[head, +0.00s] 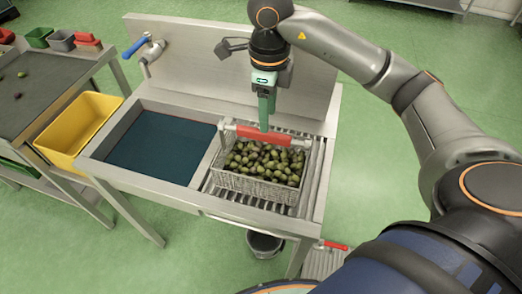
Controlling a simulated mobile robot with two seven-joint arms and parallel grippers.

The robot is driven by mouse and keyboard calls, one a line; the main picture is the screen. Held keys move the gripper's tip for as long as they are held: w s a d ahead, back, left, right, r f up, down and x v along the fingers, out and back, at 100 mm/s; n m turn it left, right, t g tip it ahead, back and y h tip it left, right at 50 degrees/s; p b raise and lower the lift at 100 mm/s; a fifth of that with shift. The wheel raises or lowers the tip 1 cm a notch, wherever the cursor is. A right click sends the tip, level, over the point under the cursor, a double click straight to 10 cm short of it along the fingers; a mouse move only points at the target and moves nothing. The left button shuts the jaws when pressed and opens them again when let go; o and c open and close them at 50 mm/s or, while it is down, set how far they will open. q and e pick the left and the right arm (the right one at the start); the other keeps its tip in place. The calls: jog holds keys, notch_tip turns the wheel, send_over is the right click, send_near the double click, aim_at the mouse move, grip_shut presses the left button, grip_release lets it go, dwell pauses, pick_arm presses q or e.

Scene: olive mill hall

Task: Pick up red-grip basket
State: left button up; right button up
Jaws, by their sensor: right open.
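The red-grip basket (255,187) is a grey basket full of green and dark olives. It stands on the slatted right side of the steel sink bench. Its red grip (285,139) runs across above the olives. My right gripper (265,124) points down at the grip from above, with its green fingers at the grip's middle. It is open. The fingers hide part of the grip, and I cannot tell whether they touch it or straddle it. My left gripper is not in view.
Left of the basket is a basin (160,147) with dark blue water. A tap with a blue lever (136,48) and a steel backsplash (200,70) stand behind. A yellow bin (88,125) is at the left. A dark bucket (264,246) stands below the bench.

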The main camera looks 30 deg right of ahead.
aim_at(263, 137)
notch_tip(263, 137, down, 5)
jog(key=shift+r, duration=0.1)
jog(key=shift+w+a+f+p, duration=0.15)
jog(key=shift+f+p, duration=0.1)
jog(key=shift+f, duration=1.15)
jog(key=shift+w+a+f+p, duration=0.15)
jog(key=shift+f+p, duration=0.1)
jog(key=shift+f, duration=1.15)
jog(key=shift+c, duration=0.2)
grip_shut()
jog(key=shift+r, duration=0.15)
